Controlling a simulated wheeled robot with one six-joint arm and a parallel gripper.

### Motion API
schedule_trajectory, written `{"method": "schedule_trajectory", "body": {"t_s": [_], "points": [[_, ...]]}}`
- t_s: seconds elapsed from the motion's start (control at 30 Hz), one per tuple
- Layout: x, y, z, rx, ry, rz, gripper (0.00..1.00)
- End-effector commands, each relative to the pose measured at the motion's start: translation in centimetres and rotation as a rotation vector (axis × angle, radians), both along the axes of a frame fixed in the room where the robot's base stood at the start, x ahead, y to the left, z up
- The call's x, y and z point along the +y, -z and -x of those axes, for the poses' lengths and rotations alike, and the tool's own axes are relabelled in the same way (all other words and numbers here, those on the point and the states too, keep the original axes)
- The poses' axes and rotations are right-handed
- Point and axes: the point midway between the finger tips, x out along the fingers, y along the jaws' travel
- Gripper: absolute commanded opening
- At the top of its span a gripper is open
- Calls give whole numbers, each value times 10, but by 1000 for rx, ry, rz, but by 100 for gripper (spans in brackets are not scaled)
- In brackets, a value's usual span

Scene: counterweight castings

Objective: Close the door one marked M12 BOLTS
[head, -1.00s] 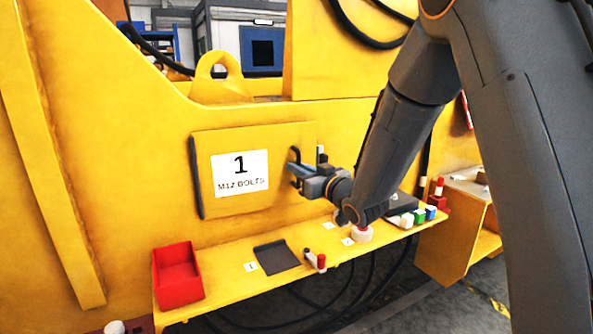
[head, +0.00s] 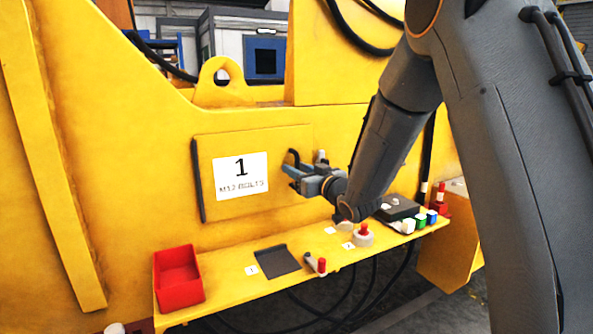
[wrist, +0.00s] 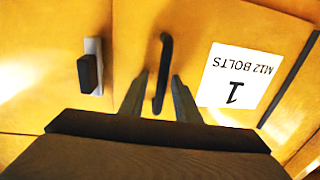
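The door marked 1 M12 BOLTS (head: 230,205) is a yellow panel in the yellow casting, with a dark hinge strip along its left side. It looks flush or nearly flush with the casting. Its white label (head: 241,175) shows upside down in the wrist view (wrist: 240,78). The black bar handle (wrist: 166,50) stands near the door's free edge. My gripper (wrist: 160,78) is open, with one finger on each side of the handle and gaps to both. In the head view my gripper (head: 288,169) is at the door's right part. A dark latch block (wrist: 90,73) sits beside the door.
Below the door a yellow shelf (head: 215,300) carries a red bin (head: 178,277), a dark bracket (head: 277,261), a red button on a pale base (head: 364,237) and small coloured blocks (head: 420,221). A lifting lug (head: 222,88) stands above. Black cables hang below the shelf.

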Motion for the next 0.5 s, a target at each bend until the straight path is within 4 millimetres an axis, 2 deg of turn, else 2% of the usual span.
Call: {"method": "schedule_trajectory", "body": {"t_s": [0.17,0.5], "points": [[-10,1,14,0,2,0,30],[-36,1,58,0,2,0,30]]}}
